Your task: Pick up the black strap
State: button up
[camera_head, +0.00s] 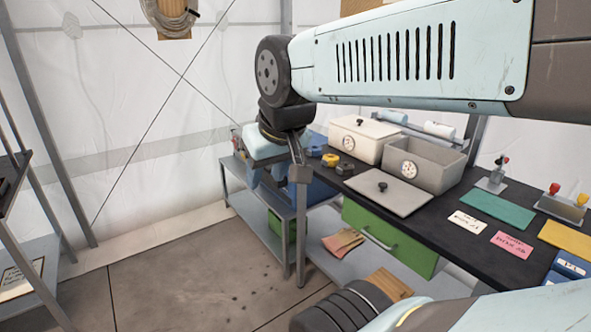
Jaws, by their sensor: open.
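A small dark coil (345,168), which may be the black strap, lies on the dark bench top near its far left end. A yellow-and-black item (330,159) lies just behind it. My arm reaches in from the right and bends down at the far left end of the bench. My gripper (298,165) hangs there, to the left of the coil and apart from it.
The bench (437,226) holds a lidded white box (362,139), an open grey box (428,166), a loose lid (388,193) and coloured cards. A green drawer (388,238) sits below. A lower side table (262,197) stands left. The floor (175,275) is clear.

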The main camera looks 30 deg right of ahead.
aim_at(344, 168)
jog(key=u, duration=0.55)
jog(key=i, duration=3.2)
jog(key=z, duration=1.9)
jog(key=i, duration=0.2)
jog(key=z, duration=2.15)
